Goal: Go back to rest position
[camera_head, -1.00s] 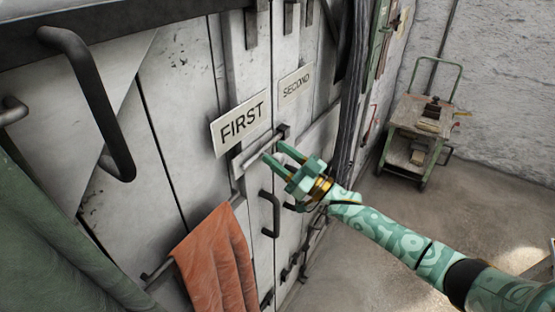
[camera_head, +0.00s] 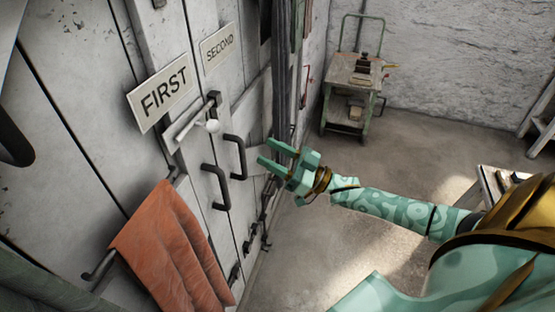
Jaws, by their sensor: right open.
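My right gripper (camera_head: 270,158) is open with nothing between its fingers. It is in the middle of the head view, in front of the white doors (camera_head: 75,85) and apart from them. Its fingers point left, near the black door handles (camera_head: 236,157). My right arm comes in from the right. My left gripper is not in view.
A SECOND sign (camera_head: 219,47) is on the doors. An orange cloth (camera_head: 172,250) hangs on a bar at lower left. A trolley (camera_head: 352,95) stands at the back wall. A table (camera_head: 492,183) is at right. Open floor lies between them.

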